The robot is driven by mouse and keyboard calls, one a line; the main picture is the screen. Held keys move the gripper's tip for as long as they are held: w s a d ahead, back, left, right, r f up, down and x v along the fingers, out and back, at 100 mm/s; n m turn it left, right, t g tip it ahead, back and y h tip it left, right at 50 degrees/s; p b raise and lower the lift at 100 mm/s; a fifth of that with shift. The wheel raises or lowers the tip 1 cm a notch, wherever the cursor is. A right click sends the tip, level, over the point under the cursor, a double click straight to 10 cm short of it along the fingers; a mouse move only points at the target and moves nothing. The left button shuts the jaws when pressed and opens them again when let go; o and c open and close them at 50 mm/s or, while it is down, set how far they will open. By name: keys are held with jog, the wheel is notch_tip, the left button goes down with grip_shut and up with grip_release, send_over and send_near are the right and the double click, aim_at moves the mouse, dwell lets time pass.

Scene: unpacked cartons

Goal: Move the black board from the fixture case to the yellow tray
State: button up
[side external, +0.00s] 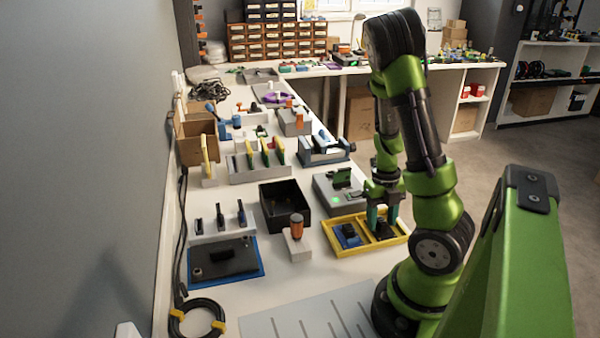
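The yellow tray (367,249) lies on the bench in front of my arm. Its left compartment holds a blue board with a black block (348,231) on it. My gripper (383,222) points down over the right compartment, its two teal fingers apart. A small black piece (384,231), probably the black board, shows low between and below the fingertips, in or just above that compartment. I cannot tell whether the fingers grip it. A grey case (325,190) with a green light and a green part on top stands just behind the tray; it may be the fixture case.
An open black box (278,222) and a pale block with an orange-handled tool (297,228) stand left of the tray. A black plate on a blue base (225,259) lies further left. Racks and fixtures crowd the bench behind. A slotted pale panel (300,317) lies in front.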

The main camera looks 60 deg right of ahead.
notch_tip(320, 180, up, 17)
jog(key=w+d, duration=0.1)
jog(key=shift+w+d, duration=0.2)
dwell(0.6)
jog(key=shift+f, duration=0.1)
